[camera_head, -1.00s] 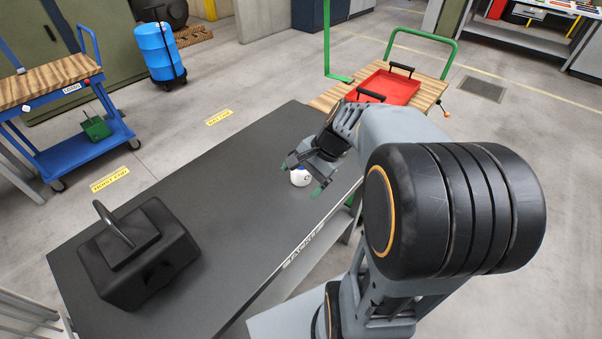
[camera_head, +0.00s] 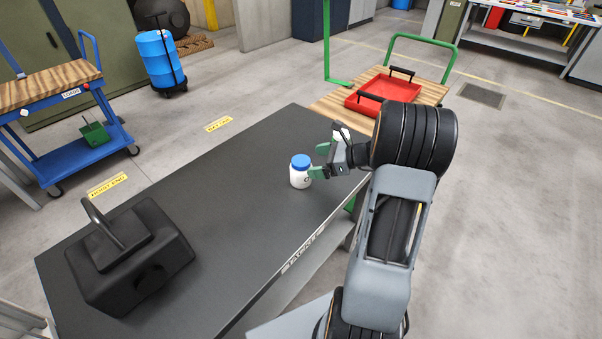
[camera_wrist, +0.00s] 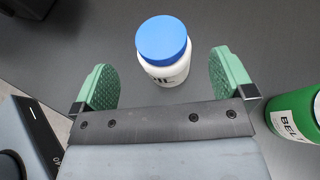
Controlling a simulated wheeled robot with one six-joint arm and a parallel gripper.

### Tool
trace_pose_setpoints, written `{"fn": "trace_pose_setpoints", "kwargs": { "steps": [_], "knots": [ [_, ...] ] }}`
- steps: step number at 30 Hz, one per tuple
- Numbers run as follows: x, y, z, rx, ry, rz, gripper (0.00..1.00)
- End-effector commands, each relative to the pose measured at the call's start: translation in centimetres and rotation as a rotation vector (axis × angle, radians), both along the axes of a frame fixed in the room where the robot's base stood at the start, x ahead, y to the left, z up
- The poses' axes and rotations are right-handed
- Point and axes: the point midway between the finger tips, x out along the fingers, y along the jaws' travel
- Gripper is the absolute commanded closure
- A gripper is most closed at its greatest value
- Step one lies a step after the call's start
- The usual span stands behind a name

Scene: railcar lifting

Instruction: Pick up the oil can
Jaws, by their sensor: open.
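The oil can is a white bottle with a blue lid (camera_head: 301,171), standing upright on the dark table (camera_head: 215,190). In the wrist view the oil can (camera_wrist: 163,55) stands between and just beyond the green finger pads, its dark label partly showing. My gripper (camera_head: 320,161) is low over the table, just to the right of the can, with its jaws facing it. The fingers are apart and hold nothing. The lower finger slightly overlaps the can in the head view; I cannot tell whether it touches.
A green can with a white label (camera_wrist: 298,115) stands close to the right finger in the wrist view. A heavy black block with a handle (camera_head: 130,255) sits at the table's left end. A red tray (camera_head: 385,92) lies on a wooden cart behind. The middle of the table is clear.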

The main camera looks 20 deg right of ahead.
Motion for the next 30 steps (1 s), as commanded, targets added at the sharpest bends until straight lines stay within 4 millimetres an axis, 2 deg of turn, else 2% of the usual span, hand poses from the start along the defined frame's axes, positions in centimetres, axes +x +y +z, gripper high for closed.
{"fn": "trace_pose_setpoints", "kwargs": {
  "steps": [8,18,28,30],
  "knots": [
    [1.0,1.2,-0.7,-0.001,0.001,0.002,0.0],
    [3.6,3.9,-2.3,-0.001,0.0,0.003,0.0],
    [3.8,4.2,-2.5,-0.003,0.0,0.001,0.0],
    [3.8,4.2,-2.5,-0.002,0.0,0.002,0.07]
  ]
}}
